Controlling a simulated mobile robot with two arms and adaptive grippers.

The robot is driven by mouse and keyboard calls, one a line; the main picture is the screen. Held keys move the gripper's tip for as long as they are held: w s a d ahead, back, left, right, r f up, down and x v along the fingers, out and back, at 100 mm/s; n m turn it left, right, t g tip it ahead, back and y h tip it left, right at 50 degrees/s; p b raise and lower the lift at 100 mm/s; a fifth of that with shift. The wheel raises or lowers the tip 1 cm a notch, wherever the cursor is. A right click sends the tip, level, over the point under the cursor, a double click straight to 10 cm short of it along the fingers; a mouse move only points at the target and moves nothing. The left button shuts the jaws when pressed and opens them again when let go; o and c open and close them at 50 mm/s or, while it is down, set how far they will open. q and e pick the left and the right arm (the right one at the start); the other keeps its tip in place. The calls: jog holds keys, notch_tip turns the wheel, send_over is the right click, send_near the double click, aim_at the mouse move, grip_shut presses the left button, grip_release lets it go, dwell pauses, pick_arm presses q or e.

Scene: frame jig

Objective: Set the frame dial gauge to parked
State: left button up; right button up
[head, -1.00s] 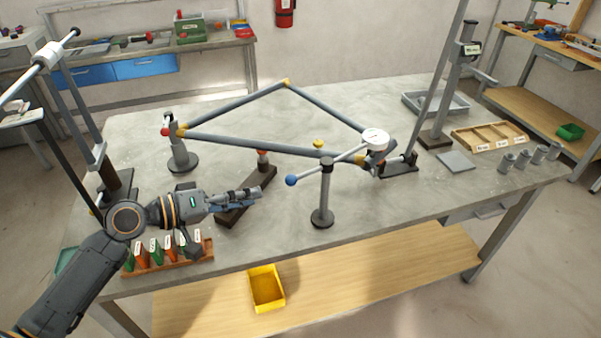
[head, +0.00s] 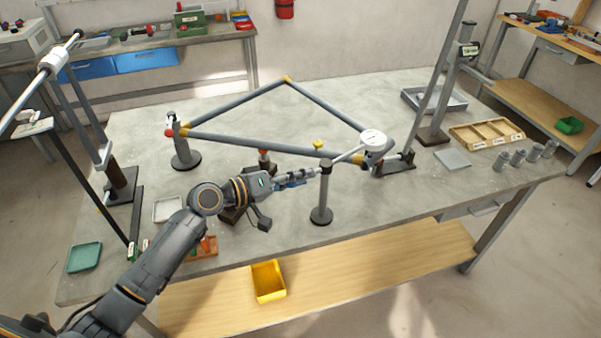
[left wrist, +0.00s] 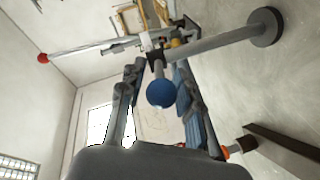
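The white round dial gauge (head: 373,140) sits at the right corner of the grey tube frame (head: 262,143). A light rod (head: 349,154) runs from it down-left over a dark post (head: 322,195). The rod's blue ball end (left wrist: 161,92) shows in the left wrist view between the fingers of my left gripper (left wrist: 163,75), with a gap visible at the left finger. In the head view my left gripper (head: 298,178) is at the post's left and hides the ball. The fingers are apart. Any marking on the gauge is too small to read. My right gripper is not in view.
A tall upright (head: 433,130) stands right of the gauge. A wooden divided tray (head: 487,133) and grey cylinders (head: 518,158) lie at the right. An orange-brown rack (head: 203,247) is under my left arm. The bench front right of the post is clear.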

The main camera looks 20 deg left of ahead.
pick_arm(q)
jog(key=shift+w+d+f, duration=0.1)
jog(key=shift+w+d, duration=0.1)
grip_shut()
dwell(0.4)
